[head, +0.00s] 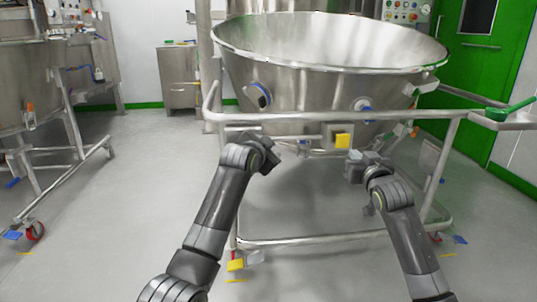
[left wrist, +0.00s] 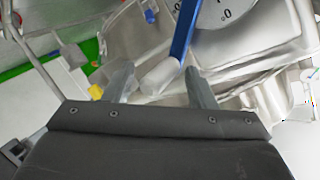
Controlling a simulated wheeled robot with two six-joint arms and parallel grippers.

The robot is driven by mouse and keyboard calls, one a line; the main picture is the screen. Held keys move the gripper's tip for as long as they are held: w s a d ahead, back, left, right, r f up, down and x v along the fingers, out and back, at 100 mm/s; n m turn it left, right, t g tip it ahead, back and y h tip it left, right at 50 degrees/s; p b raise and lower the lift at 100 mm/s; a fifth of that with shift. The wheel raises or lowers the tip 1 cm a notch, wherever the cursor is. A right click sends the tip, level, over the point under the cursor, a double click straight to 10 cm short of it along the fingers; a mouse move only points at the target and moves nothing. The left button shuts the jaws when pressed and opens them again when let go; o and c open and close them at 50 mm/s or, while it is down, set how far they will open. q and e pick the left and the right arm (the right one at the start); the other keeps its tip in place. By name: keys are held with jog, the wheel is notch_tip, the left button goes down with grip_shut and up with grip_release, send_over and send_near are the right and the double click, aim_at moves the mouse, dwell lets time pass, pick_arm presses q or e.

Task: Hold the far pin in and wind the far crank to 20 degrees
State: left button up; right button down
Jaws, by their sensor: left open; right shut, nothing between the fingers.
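In the left wrist view the same gripper (left wrist: 158,80) is open. A pale rounded knob (left wrist: 160,77) shows between its fingers, with no clear contact. A blue bar (left wrist: 184,32) runs up from beside the knob towards a white dial (left wrist: 225,12) with 0 marks. I cannot tell whether these belong to the far crank or the far pin. My right gripper (head: 354,164) is shut and empty, below a box with a yellow square (head: 342,140).
A large steel bowl (head: 330,85) sits in a tubular cart frame (head: 310,240). Another steel vessel (head: 25,85) on a frame stands left. The grey floor (head: 130,235) between them is clear.

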pick_arm(q)
jog(key=s, duration=0.9)
jog(key=shift+s+d, duration=0.15)
